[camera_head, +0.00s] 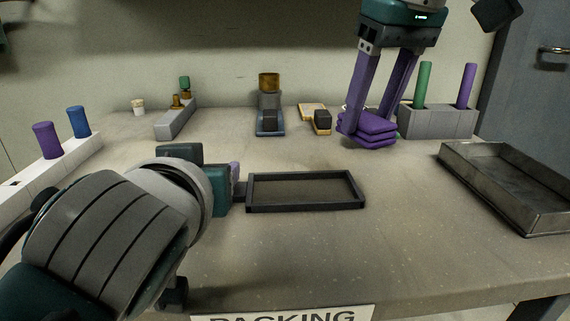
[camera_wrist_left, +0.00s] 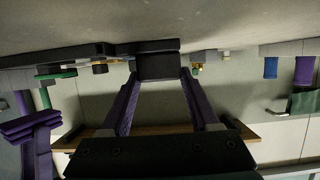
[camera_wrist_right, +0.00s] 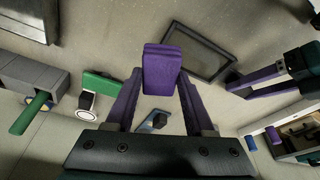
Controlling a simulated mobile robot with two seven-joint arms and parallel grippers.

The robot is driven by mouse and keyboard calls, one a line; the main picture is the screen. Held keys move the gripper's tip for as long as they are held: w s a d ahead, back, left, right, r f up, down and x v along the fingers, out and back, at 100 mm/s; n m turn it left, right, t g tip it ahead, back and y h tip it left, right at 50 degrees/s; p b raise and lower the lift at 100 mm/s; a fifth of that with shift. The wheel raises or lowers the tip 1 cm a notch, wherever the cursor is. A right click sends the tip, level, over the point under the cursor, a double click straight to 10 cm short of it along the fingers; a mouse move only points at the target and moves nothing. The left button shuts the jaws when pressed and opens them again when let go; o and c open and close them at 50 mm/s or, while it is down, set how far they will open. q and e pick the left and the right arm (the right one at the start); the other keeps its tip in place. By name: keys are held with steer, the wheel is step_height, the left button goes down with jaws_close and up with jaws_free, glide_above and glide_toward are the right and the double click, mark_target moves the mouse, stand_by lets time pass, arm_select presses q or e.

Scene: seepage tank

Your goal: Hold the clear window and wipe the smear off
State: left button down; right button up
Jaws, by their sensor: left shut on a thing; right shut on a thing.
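The clear window (camera_head: 305,192) is a flat see-through pane in a black rectangular frame, low over the middle of the table. My left gripper (camera_head: 238,187) is shut on the black tab at its left end; the tab fills the fingertips in the left wrist view (camera_wrist_left: 158,66). My right gripper (camera_head: 368,122) is shut on a folded purple cloth (camera_head: 374,133), held above the table behind and right of the window, apart from it. The cloth (camera_wrist_right: 162,70) also shows in the right wrist view, near the window (camera_wrist_right: 203,50). I cannot make out a smear on the pane.
A grey metal tray (camera_head: 500,185) lies at the right. A grey block (camera_head: 437,122) with green and purple pegs stands behind it. A white rack (camera_head: 48,175) with purple and blue pegs is at the left. Small blocks line the back.

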arm_select(q)
steer(key=shift+c, duration=0.2)
jaws_free()
